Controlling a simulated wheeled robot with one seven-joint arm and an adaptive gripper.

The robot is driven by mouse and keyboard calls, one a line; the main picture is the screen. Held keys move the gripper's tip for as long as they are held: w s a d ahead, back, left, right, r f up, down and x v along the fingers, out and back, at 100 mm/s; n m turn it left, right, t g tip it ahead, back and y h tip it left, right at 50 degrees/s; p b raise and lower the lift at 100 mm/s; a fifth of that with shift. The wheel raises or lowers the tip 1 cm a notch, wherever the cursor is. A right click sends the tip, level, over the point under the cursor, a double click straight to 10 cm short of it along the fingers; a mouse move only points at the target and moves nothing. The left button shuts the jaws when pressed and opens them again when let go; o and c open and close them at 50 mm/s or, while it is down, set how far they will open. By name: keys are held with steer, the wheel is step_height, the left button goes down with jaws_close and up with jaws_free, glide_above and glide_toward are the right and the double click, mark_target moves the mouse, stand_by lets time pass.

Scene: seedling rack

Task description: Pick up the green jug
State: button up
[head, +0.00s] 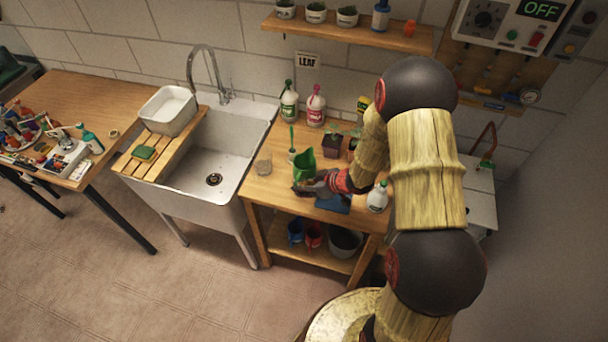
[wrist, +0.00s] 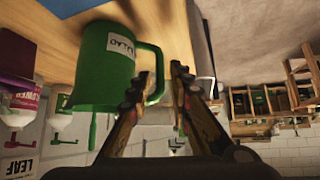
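The green jug (head: 304,164) stands on the wooden bench, just beyond my gripper (head: 306,187) in the head view. In the wrist view the jug (wrist: 100,72) is at the left, seen turned over, with a white label and its handle pointing towards my gripper (wrist: 162,72). The two fingers are apart, so my gripper is open. Part of the handle shows in the gap between the fingertips, and the left finger covers its lower part. I cannot tell whether the fingers touch it.
A white bottle (head: 377,197) stands to the right and a blue cloth (head: 334,203) lies near the front edge. Dark pots (head: 332,146) and spray bottles (head: 289,104) stand behind.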

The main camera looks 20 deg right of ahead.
steer(key=x, duration=0.4)
steer(key=shift+w+f, duration=0.15)
steer(key=shift+f, duration=0.05)
steer(key=shift+d, duration=0.1)
steer(key=shift+c, duration=0.7)
steer(key=c, duration=0.4)
steer(key=shift+r, duration=0.1)
jaws_close()
